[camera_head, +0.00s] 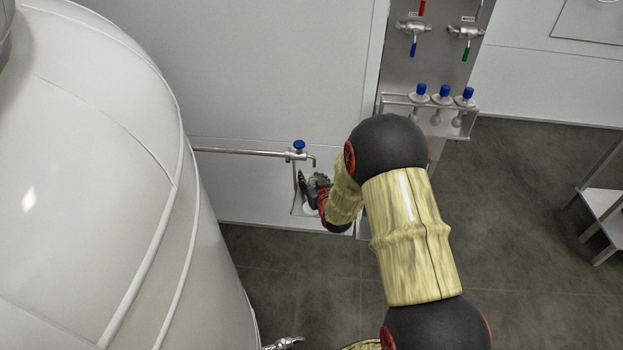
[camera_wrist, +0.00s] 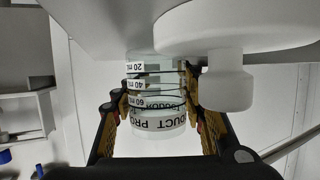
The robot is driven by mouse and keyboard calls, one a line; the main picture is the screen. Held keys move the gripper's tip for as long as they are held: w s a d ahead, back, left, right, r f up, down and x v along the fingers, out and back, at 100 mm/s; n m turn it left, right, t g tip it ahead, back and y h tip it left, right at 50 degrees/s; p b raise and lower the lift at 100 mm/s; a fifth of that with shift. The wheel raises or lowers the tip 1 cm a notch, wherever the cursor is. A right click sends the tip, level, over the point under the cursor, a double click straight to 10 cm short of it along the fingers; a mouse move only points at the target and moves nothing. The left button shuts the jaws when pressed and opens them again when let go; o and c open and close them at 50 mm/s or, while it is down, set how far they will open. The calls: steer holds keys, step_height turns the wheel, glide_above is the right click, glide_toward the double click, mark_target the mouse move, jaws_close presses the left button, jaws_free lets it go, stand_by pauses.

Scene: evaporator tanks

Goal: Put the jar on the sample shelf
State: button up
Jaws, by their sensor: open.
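A clear jar (camera_wrist: 158,122) with volume marks and a "PRODUCT" label sits between my gripper's fingers in the wrist view, which appears upside down. My gripper (camera_wrist: 157,95) is open around the jar; whether either finger touches it I cannot tell. In the head view my gripper (camera_head: 316,188) is at a small wall ledge (camera_head: 299,210) below a tap; the jar is mostly hidden there.
A thin pipe with a blue-handled tap (camera_head: 299,145) runs just above the ledge. A white stopper-like piece (camera_wrist: 228,80) is close beside the jar. A large white tank (camera_head: 110,190) fills the left. A grey stand (camera_head: 605,212) is at far right. Open floor lies between.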

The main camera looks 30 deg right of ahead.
steer(key=shift+r, duration=0.1)
steer(key=shift+s+r, duration=0.1)
steer(key=shift+r, duration=0.05)
steer(key=p+v, duration=0.3)
steer(key=v, duration=0.8)
steer(key=shift+s+r+p, duration=0.15)
steer(key=shift+s+p, duration=0.15)
steer(key=s+a+r+g, duration=0.1)
steer(key=s+a+r, duration=0.2)
steer(key=r, duration=0.3)
steer(key=s+a+r+n+g+y, duration=0.1)
steer(key=s+a+r+g, duration=0.15)
steer(key=r, duration=0.25)
steer(key=s+a+r+g, duration=0.1)
steer(key=s+a+r, duration=0.15)
steer(key=r, duration=0.35)
steer(key=s+a+r+g+y, duration=0.1)
steer(key=s+a+r, duration=0.2)
steer(key=s, duration=0.7)
steer(key=s+a+r+n+g+y, duration=0.1)
steer(key=s+a+r+g, duration=0.1)
steer(key=s, duration=0.8)
steer(key=a+r, duration=0.1)
steer(key=a, duration=0.1)
steer(key=shift+a, duration=0.4)
